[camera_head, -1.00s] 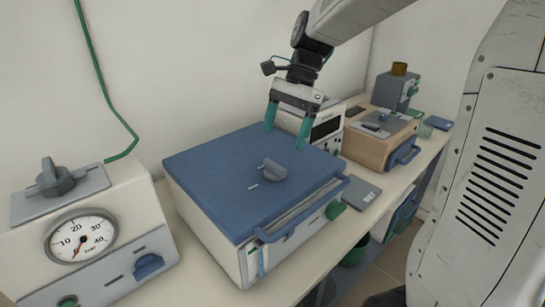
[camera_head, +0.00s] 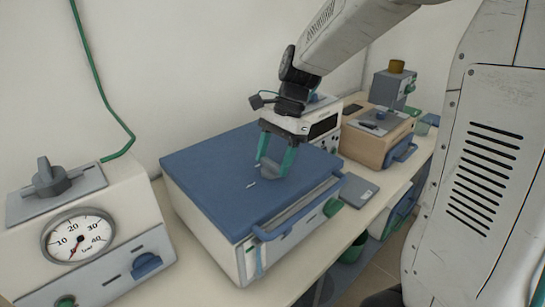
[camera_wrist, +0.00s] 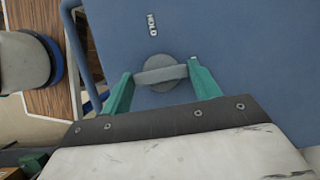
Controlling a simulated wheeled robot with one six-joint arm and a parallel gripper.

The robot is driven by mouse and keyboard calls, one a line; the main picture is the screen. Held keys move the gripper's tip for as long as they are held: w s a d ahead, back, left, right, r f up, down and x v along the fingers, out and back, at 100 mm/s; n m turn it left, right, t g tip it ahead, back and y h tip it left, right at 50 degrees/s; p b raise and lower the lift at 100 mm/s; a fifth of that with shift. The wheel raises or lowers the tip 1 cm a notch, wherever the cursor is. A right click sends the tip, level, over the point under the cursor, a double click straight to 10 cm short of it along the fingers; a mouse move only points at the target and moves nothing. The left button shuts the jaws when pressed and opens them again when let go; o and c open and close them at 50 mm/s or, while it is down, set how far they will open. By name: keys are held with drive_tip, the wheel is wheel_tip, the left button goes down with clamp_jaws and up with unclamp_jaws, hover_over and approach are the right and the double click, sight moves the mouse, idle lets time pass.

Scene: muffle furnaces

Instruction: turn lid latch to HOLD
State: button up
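The lid latch (camera_wrist: 160,72) is a round grey knob with a raised bar on the blue lid (camera_head: 215,165) of a cream furnace. In the wrist view its bar lies nearly crosswise, and the word HOLD (camera_wrist: 152,25) is printed on the lid beyond it. In the head view the latch (camera_head: 270,172) is partly hidden by a finger. The gripper (camera_head: 274,170) is low over the lid in the head view.
A tan furnace (camera_head: 375,140) and a white instrument (camera_head: 322,128) stand behind at the right. A blue lid handle (camera_head: 300,208) runs along the front edge. A flat grey object (camera_head: 358,190) lies on the bench.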

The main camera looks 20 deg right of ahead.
drive_tip(key=shift+a, duration=0.2)
drive_tip(key=shift+d, duration=0.2)
drive_tip(key=shift+n, duration=0.3)
drive_tip(key=shift+n+g, duration=0.3)
drive_tip(key=shift+n, duration=0.3)
drive_tip(key=n+g+h, duration=0.1)
drive_tip(key=n, duration=0.2)
drive_tip(key=n+g+h, duration=0.1)
drive_tip(key=n, duration=0.3)
drive_tip(key=shift+w+a, duration=0.1)
drive_tip(key=shift+w, duration=0.1)
drive_tip(key=n+h, duration=0.1)
drive_tip(key=n, duration=0.3)
drive_tip(key=shift+a+n+h, duration=0.15)
drive_tip(key=shift+n+h, duration=0.15)
drive_tip(key=shift+h, duration=0.1)
drive_tip(key=shift+a+n+h, duration=0.1)
drive_tip(key=shift+n+h, duration=0.8)
drive_tip(key=shift+n, duration=1.3)
